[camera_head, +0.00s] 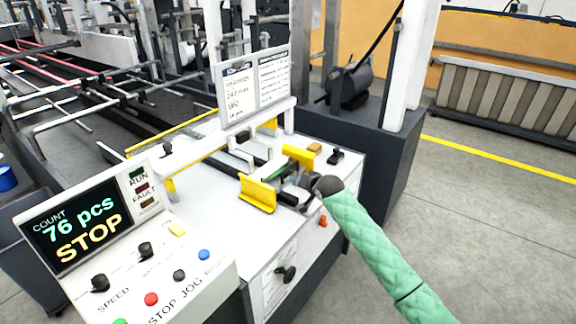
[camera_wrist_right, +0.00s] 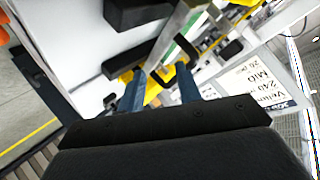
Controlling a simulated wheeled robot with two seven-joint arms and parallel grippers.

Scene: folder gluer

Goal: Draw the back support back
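Yellow plates stand on the white machine table: an upright angled one (camera_head: 258,194) at the front and another (camera_head: 298,157) behind it. I cannot tell for sure which is the back support. My right gripper (camera_head: 290,186), on the green-sleeved arm, is low between and just right of these plates; its fingers are hard to make out there. In the right wrist view its two blue fingers (camera_wrist_right: 161,78) stand apart, with yellow and pale parts at and beyond their tips. No grip on anything is clear. My left gripper is not in view.
A control panel (camera_head: 122,240) with a display reading 76 pcs and STOP stands at front left. A white sign (camera_head: 252,86) rises behind the table on a white crossbar. A dark machine base is at right, with clear grey floor (camera_head: 480,220) beyond.

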